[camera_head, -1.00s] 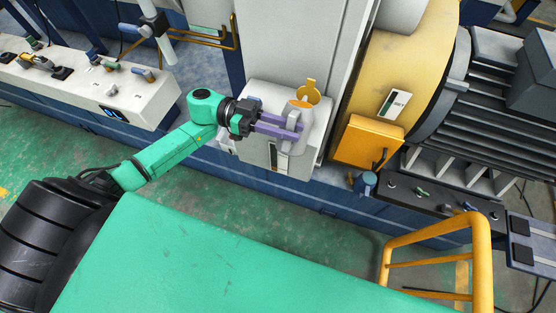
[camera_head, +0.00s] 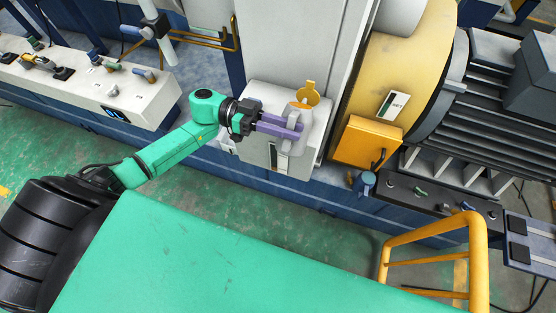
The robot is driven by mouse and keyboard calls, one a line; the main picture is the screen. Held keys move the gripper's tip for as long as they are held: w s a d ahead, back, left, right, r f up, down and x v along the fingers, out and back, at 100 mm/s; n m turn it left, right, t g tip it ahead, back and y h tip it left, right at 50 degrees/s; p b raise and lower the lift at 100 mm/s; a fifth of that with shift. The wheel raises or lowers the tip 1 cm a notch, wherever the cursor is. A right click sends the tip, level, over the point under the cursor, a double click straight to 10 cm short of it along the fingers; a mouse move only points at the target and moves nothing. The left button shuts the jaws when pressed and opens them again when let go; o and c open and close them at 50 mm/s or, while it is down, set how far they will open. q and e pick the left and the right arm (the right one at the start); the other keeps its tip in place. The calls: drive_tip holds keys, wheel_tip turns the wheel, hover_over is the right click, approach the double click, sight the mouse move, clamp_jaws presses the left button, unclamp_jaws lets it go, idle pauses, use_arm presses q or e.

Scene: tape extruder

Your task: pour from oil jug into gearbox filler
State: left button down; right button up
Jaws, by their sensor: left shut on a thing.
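My left gripper (camera_head: 298,128), with long purple fingers, reaches in from the left and is shut on the oil jug (camera_head: 285,146). The jug is a light grey vessel, partly hidden by the fingers, held above the pale grey gearbox housing. The yellow filler (camera_head: 308,93) with its raised round lid is just behind and to the right of the jug's top. I cannot tell whether the jug touches the filler, how far it is tilted, or whether oil flows. My right gripper is not in view.
A tall grey column stands behind the housing. An orange box (camera_head: 366,143) and a large yellow guard (camera_head: 408,60) are to its right. A control console (camera_head: 100,85) is at the left. A yellow railing (camera_head: 476,255) is at the lower right. Green floor lies in front.

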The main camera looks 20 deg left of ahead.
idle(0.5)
use_arm(q)
drive_tip(key=shift+w+r+p, duration=0.1)
drive_tip(key=shift+r+p, duration=0.15)
drive_tip(key=shift+p, duration=0.15)
drive_tip(key=shift+n, duration=0.4)
drive_tip(key=shift+f, duration=0.1)
drive_tip(key=shift+w+r+n+p, duration=0.2)
drive_tip(key=shift+n+p, duration=0.2)
drive_tip(key=shift+p, duration=0.2)
drive_tip(key=shift+f, duration=0.1)
